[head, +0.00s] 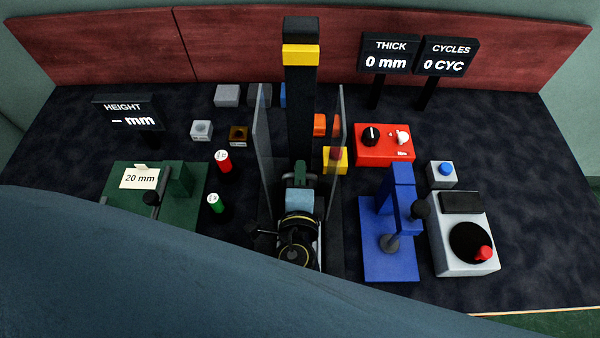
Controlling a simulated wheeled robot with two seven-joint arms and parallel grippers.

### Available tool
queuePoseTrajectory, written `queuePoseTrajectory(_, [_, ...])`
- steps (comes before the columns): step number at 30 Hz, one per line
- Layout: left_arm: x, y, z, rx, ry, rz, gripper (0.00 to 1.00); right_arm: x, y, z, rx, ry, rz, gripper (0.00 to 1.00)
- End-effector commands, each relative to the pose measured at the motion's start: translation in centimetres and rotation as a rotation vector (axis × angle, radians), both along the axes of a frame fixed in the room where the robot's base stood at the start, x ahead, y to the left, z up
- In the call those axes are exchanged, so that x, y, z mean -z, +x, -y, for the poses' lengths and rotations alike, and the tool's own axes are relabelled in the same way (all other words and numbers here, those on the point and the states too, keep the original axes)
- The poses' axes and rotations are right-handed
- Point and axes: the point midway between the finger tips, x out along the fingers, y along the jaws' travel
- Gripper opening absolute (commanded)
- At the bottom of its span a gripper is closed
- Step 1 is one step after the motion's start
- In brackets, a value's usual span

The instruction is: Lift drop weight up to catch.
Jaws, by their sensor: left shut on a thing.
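A tall black column (300,105) stands at the middle of the table between two clear side panels. A yellow block (301,55) sits near its top, with a dark cap above; I cannot tell for sure that it is the catch. My left gripper (298,180) is between the panels, low in front of the column, far below the yellow block. It is shut on a small grey-green part (300,167), which looks like the drop weight's handle. The rest of the weight is hidden by my gripper and wrist. My right gripper is not in view.
The clear panels (261,140) stand close on both sides of my wrist. A blue press (390,270) and a grey crank box (455,262) are at the right, a red control box (384,150) behind them. A green gauge stand (180,215) is at the left. My arm covers the front left.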

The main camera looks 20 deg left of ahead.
Motion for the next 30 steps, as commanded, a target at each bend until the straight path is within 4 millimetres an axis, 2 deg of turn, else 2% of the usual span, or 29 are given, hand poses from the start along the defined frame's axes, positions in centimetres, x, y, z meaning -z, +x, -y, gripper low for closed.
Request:
queuePoseTrajectory(5, [-0.4,0.0,0.0,0.000,0.000,0.000,0.00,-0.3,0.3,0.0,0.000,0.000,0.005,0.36])
queuePoseTrajectory(11, [-2.8,0.1,0.0,-0.001,0.000,0.003,0.00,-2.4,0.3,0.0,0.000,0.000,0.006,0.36])
queuePoseTrajectory(24, [-13.2,0.1,-0.1,-0.004,-0.002,0.008,0.00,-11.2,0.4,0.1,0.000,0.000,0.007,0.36])
queuePoseTrajectory(30, [-17.1,0.1,-0.1,-0.004,-0.001,0.008,0.00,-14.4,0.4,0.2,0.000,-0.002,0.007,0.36])
